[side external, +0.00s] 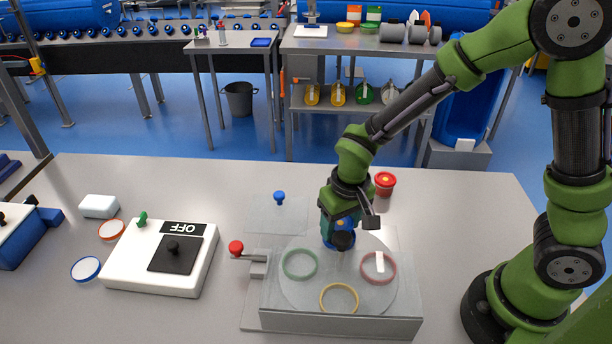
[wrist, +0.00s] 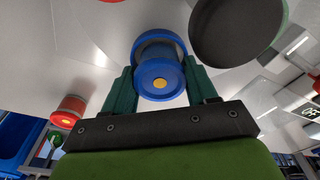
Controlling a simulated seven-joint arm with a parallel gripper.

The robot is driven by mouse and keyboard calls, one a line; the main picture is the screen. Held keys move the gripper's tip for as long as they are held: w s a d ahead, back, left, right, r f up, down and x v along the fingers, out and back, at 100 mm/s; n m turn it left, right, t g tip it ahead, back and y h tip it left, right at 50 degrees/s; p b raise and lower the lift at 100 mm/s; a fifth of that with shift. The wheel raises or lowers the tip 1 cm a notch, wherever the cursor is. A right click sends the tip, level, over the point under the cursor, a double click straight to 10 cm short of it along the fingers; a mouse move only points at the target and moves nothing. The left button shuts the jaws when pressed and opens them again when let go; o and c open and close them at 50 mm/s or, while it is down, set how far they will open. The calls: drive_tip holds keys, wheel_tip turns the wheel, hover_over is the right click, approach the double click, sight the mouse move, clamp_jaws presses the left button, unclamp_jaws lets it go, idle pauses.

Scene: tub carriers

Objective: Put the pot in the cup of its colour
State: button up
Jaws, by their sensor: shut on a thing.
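A blue pot (wrist: 158,48) with a yellow dot on its end sits between the two green fingers of my gripper (wrist: 160,88) in the wrist view. In the side view my gripper (side external: 341,232) is shut on it, low over the back of the round plate (side external: 322,270) on a grey box. Cups with a green rim (side external: 299,264), a yellow rim (side external: 339,312) and a red rim (side external: 391,268) show on the plate; a white piece lies at the red one. A red pot (side external: 385,180) stands on the table behind.
A red-knobbed lever (side external: 237,248) sticks out left of the grey box. A blue knob (side external: 279,197) stands on a pale plate behind it. A white OFF box (side external: 160,260), a white block (side external: 99,206) and two rings lie left.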

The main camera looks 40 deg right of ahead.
sight(345, 226)
drive_tip(key=shift+f, duration=0.15)
drive_tip(key=o, duration=1.2)
drive_tip(key=shift+c, duration=0.2)
wheel_tip(345, 226, up, 12)
drive_tip(key=s, duration=0.1)
drive_tip(key=s+d+r+m+t+y, duration=0.1)
drive_tip(key=s+d+r+t+y, duration=0.1)
drive_tip(key=s+d+r+t, duration=0.3)
drive_tip(key=shift+s+d+r+m+t, duration=0.4)
drive_tip(key=shift+s+d+r, duration=0.6)
drive_tip(key=shift+s+r, duration=0.95)
